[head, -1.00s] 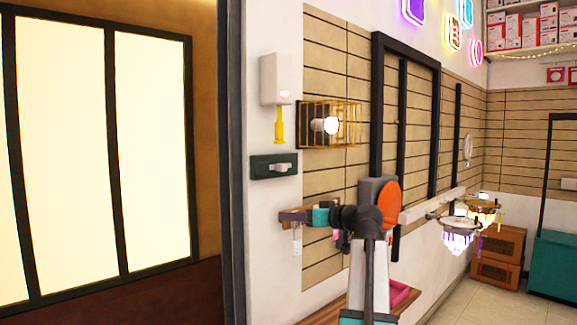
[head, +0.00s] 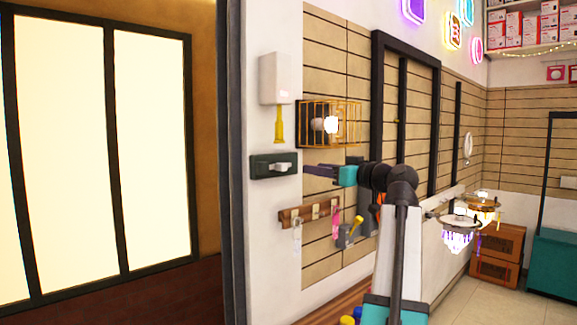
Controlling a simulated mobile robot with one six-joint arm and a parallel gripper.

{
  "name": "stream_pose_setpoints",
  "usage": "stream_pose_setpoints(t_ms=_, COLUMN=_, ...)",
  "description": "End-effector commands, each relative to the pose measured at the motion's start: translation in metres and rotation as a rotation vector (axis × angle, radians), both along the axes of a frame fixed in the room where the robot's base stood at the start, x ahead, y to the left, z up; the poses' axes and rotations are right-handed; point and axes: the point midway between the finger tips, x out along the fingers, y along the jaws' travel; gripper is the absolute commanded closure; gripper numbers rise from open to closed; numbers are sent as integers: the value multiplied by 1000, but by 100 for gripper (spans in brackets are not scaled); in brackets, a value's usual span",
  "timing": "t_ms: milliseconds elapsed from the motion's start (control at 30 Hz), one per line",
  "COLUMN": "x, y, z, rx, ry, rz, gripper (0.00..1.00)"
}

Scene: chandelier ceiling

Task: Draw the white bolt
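The white bolt (head: 281,167) sits on a dark rectangular plate (head: 260,167) on the white wall, just left of the slatted panel. It lies sideways and sticks out to the right of the plate's middle. My gripper (head: 308,169) is at about the bolt's height, a short way to its right in the picture, with its dark fingers pointing left at it. A gap shows between the fingertips and the bolt. The fingers are seen edge-on, so their opening is hidden.
A white dispenser (head: 275,79) with a yellow piece hangs above the plate. A gold cage lamp (head: 330,124) is just above my gripper. A wooden hook rail (head: 310,211) with hanging items is below it. A tall dark frame edge (head: 231,200) stands left of the plate.

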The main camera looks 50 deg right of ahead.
Motion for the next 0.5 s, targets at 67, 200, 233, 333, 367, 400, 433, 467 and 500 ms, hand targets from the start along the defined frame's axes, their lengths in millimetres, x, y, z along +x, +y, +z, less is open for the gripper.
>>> stream_pose_setpoints(t_ms=67, x=5, y=0, z=1, rx=1, ry=1, rz=1, gripper=61)
stream_pose_setpoints(t_ms=200, x=17, y=-2, z=1, rx=1, ry=0, rz=1, gripper=61)
stream_pose_setpoints(t_ms=233, x=21, y=-2, z=2, rx=1, ry=0, rz=2, gripper=61)
stream_pose_setpoints(t_ms=333, x=34, y=-2, z=3, rx=1, ry=0, rz=2, gripper=61)
stream_pose_setpoints(t_ms=367, x=38, y=-3, z=3, rx=1, ry=0, rz=2, gripper=61)
stream_pose_setpoints(t_ms=400, x=44, y=-3, z=3, rx=1, ry=0, rz=2, gripper=61)
stream_pose_setpoints(t_ms=433, x=49, y=-3, z=2, rx=1, ry=1, rz=2, gripper=61)
stream_pose_setpoints(t_ms=467, x=53, y=-4, z=2, rx=1, ry=1, rz=2, gripper=61)
stream_pose_setpoints(t_ms=500, x=59, y=-5, z=2, rx=1, ry=1, rz=2, gripper=61)
